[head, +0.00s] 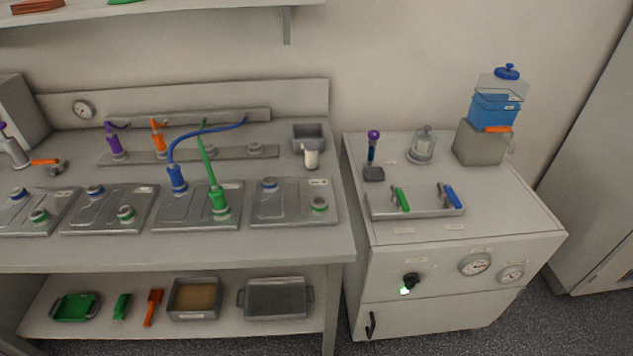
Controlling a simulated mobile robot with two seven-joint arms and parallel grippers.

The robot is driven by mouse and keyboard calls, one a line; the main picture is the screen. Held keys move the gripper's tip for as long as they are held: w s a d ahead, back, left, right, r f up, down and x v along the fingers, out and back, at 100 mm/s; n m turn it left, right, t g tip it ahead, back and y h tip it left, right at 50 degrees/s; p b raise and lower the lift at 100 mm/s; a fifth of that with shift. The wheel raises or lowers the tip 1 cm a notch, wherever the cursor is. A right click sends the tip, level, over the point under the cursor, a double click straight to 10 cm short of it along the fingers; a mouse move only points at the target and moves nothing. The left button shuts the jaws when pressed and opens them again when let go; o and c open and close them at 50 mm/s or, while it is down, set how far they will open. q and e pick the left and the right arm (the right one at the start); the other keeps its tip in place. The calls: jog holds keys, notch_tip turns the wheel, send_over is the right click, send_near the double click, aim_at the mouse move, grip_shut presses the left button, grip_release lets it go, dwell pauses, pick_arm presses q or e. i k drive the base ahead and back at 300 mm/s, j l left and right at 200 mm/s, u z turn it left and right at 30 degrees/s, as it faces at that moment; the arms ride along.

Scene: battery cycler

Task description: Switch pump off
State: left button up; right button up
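The likely pump switch is a black knob (411,279) on the front panel of the grey cabinet (385,262) at the right. A small green light (405,291) glows just below the knob. A label sits above the knob, too small to read. The exact angle of the knob is hard to tell. Neither of my grippers is in view.
Two round gauges (475,265) sit right of the knob. A door handle (371,325) is below. On the cabinet top stand a tray (415,211) and a blue-liquid container (494,107). The workbench (290,246) at left holds plates and cables. The floor in front is mostly hidden.

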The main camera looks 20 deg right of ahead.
aim_at(410, 280)
jog(key=i, duration=0.6)
jog(key=z, duration=2.25)
